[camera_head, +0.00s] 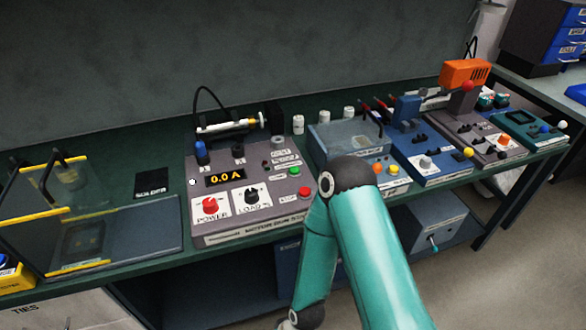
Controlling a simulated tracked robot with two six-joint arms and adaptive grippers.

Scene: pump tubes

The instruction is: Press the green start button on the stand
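The stand is a grey test unit (230,226) on the green bench, with a display reading 0.0 A. Its green button (294,171) is on the right part of its top panel, above and left of a red button (304,192). A red power knob (210,205) and a black load knob (251,196) are on the front left of the panel. The green button is in plain sight. A teal arm of mine is bent in front of the bench, just right of the stand. Neither of my grippers shows in the head view.
A glass-sided box with yellow edges (60,214) stands at the left.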

